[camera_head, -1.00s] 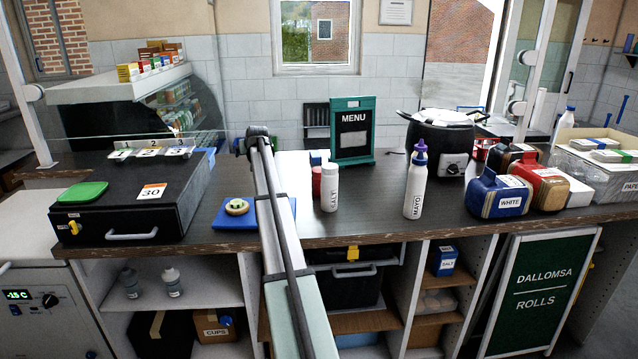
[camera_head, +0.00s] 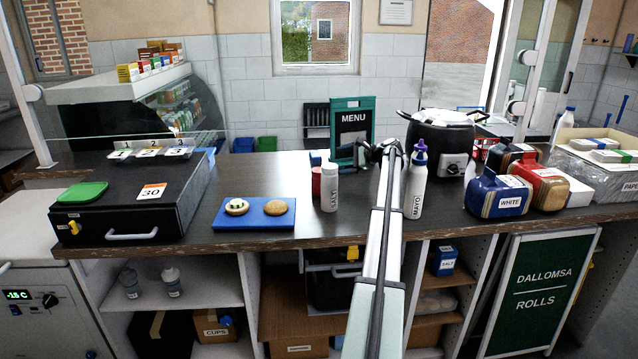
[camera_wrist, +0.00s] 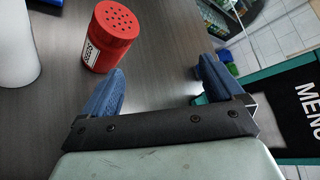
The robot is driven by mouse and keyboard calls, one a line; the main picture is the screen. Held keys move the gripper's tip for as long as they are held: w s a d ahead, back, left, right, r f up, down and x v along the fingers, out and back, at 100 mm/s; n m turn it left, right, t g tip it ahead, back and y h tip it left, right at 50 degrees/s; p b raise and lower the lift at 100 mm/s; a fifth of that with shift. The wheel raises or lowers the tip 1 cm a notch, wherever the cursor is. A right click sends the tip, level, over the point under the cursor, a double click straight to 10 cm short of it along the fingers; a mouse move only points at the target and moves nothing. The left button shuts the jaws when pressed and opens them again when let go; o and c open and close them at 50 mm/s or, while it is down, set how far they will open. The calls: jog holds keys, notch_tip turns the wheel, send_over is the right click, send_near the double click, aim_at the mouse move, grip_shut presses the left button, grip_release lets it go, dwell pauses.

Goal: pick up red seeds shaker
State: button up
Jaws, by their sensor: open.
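The red seeds shaker (camera_wrist: 110,40) stands on the counter in the wrist view, with a holed red lid and a white label. In the head view it is a small red shape (camera_head: 316,181) partly hidden behind the white salt shaker (camera_head: 329,188). The salt shaker appears as a white cylinder (camera_wrist: 15,50) at the left of the wrist view. My gripper (camera_wrist: 158,85) is open and empty, with blue finger pads. Its left finger is close to the shaker, which is outside the jaws; I cannot tell if they touch. In the head view my arm's end is in front of the menu stand.
The green menu stand (camera_head: 367,127) is close to the gripper. The white mayo bottle (camera_head: 416,190) is just right of my arm. A blue board (camera_head: 258,222) with two round items lies left. The counter (camera_head: 270,170) behind the board is clear.

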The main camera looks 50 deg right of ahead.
aim_at(314, 177)
jog(key=a+f+m+t+y, duration=0.1)
jog(key=f+m, duration=0.1)
jog(key=a+f+m+y, duration=0.1)
jog(key=a+f+m, duration=0.1)
jog(key=a+f+m+t+y, duration=0.1)
jog(key=a+f+m+y, duration=0.1)
jog(key=shift+w+a+m+t, duration=0.1)
jog(key=shift+w+m+t, duration=0.2)
jog(key=shift+a+f+m+y, duration=0.25)
jog(key=shift+a+m+y, duration=0.1)
jog(key=shift+m, duration=0.15)
jog(key=shift+x, duration=3.7)
jog(key=shift+r, duration=0.1)
jog(key=shift+c, duration=0.4)
jog(key=c, duration=1)
jog(key=shift+r, duration=0.15)
notch_tip(314, 177, up, 10)
jog(key=shift+f, duration=0.1)
